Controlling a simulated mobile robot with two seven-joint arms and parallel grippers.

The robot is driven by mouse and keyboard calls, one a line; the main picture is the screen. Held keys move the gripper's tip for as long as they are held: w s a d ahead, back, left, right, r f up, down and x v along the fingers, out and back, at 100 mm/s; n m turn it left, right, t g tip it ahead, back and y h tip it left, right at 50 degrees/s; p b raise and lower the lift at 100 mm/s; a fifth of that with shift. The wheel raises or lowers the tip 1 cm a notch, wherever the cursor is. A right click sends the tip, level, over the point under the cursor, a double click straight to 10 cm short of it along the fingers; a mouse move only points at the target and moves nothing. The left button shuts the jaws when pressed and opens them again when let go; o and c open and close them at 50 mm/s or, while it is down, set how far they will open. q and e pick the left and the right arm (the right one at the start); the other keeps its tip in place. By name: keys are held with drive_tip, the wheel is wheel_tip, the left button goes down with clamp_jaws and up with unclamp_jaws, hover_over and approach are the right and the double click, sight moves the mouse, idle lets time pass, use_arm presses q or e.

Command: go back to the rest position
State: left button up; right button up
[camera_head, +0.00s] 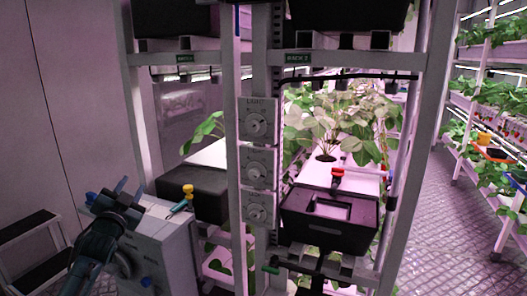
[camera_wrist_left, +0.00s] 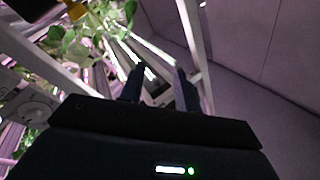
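My left gripper (camera_head: 130,195) is at the lower left of the head view, above a grey cabinet (camera_head: 158,238). Its two dark fingers point up and stand apart with nothing between them. In the left wrist view the fingers of the left gripper (camera_wrist_left: 160,85) are also apart and empty, with the rack behind them. My right gripper does not show in either view.
A rack with white posts (camera_head: 232,150) stands ahead, with a column of light dials (camera_head: 256,160), a black box (camera_head: 330,222) and leafy plants (camera_head: 335,125). A yellow-topped tool (camera_head: 186,193) is beside the left gripper. Dark steps (camera_head: 30,226) stand at left; the right aisle floor (camera_head: 445,225) is clear.

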use_arm(q)
drive_tip(key=s+d+f+n+g+h, duration=0.1)
drive_tip(key=s+d+f+g, duration=0.2)
drive_tip(key=f, duration=0.4)
drive_tip(key=s+d+f+n+g, duration=0.1)
drive_tip(key=s+d+f, duration=0.1)
drive_tip(key=s+f, duration=0.4)
drive_tip(key=s+d+f+n+g+h, duration=0.1)
drive_tip(key=s+d+f+g, duration=0.15)
drive_tip(key=f, duration=0.55)
drive_tip(key=s+d+f+g, duration=0.1)
drive_tip(key=s+d+f, duration=0.2)
drive_tip(key=s, duration=0.6)
drive_tip(key=s+d+f+g+h, duration=0.1)
drive_tip(key=s+d+f, duration=0.3)
drive_tip(key=s, duration=0.5)
drive_tip(key=s+d+f+n+g+h, duration=0.1)
drive_tip(key=s+d+f, duration=0.2)
drive_tip(key=s, duration=0.7)
drive_tip(key=d, duration=0.2)
drive_tip(key=shift+d+f, duration=0.15)
drive_tip(key=shift+d, duration=0.15)
